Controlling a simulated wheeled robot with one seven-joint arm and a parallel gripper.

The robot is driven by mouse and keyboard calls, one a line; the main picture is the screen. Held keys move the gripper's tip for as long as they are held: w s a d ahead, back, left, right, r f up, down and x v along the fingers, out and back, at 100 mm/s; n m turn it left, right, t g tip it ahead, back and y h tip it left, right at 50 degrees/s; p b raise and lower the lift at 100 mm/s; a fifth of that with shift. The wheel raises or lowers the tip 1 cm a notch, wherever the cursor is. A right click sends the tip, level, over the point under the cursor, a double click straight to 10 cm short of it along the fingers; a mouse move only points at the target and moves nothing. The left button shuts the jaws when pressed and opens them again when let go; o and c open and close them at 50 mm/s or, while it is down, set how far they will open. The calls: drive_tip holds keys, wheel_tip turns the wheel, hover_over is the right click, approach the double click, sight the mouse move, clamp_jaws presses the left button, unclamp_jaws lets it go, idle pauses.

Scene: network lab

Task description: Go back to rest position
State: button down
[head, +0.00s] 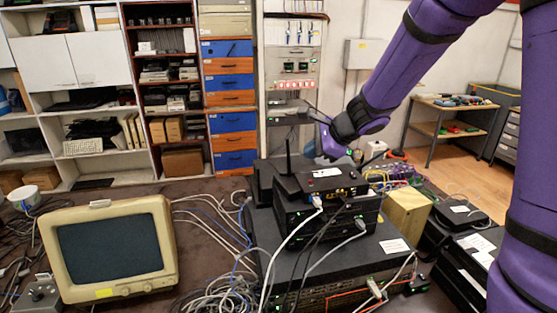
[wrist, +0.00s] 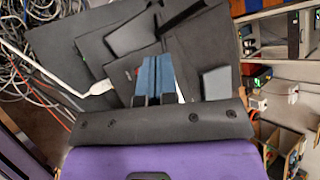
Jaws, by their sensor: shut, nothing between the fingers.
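My purple arm reaches in from the upper right in the head view. My gripper (head: 325,153) is over the stack of black network boxes (head: 325,186), near the back of its top box. In the wrist view my gripper (wrist: 155,62) shows as two blue fingers side by side, shut with nothing between them. Below the fingers lie the dark box tops (wrist: 75,50). Whether the fingertips touch the top box cannot be told.
A beige monitor (head: 110,248) stands at the left of the table. A tan box (head: 407,213) sits right of the stack. Shelves and drawers (head: 228,88) line the back wall.

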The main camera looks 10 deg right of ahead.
drive_tip(key=s+r+n+g, duration=0.1)
drive_tip(key=s+r+n, duration=0.5)
drive_tip(key=s+r, duration=0.15)
drive_tip(key=s+d+r+n+h, duration=0.2)
drive_tip(key=s+n, duration=0.4)
drive_tip(key=s, duration=0.6)
drive_tip(key=s+d+r+n+h, duration=0.2)
drive_tip(key=s+d+n+h, duration=0.2)
drive_tip(key=s, duration=0.8)
drive_tip(key=d+n, duration=0.1)
drive_tip(key=n, duration=0.1)
drive_tip(key=shift+r+n+g, duration=0.15)
drive_tip(key=shift+n+g, duration=0.15)
